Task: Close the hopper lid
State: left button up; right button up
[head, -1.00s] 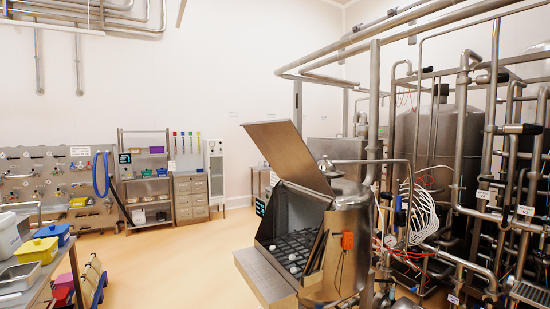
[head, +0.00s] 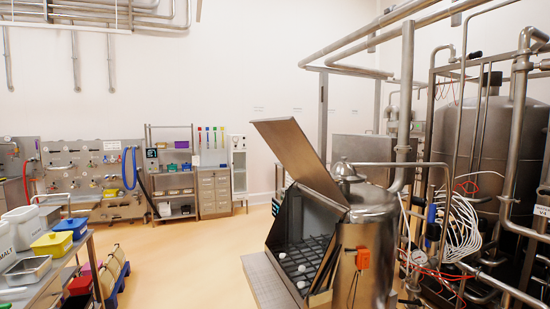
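The powder hopper (head: 361,245) is a shiny steel vessel at the lower right of the head view. Its flat steel lid (head: 295,155) stands open, tilted up and leaning back toward the upper left. Below the lid the box-shaped opening shows a dark grid (head: 305,255) with a few pale lumps on it. An orange box (head: 362,257) is fixed to the hopper's side. Neither of my grippers is in view.
A steel step or ledge (head: 265,281) sits in front of the hopper. Pipes and tanks (head: 490,140) crowd the right, with white hoses (head: 463,225) beside the hopper. A table with bins (head: 52,245) is at left. Open floor (head: 190,260) lies between.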

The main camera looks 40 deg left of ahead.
aim_at(286, 139)
jog(key=i+l+u, duration=0.2)
jog(key=i+u, duration=0.2)
jog(key=i+l+u, duration=0.65)
jog(key=u, duration=0.15)
jog(key=i+l+u, duration=0.2)
jog(key=l+u, duration=0.2)
jog(key=l, duration=0.15)
jog(key=i+l+u, duration=0.15)
jog(key=l+u, duration=0.3)
jog(key=i+l, duration=0.05)
jog(key=l, duration=0.05)
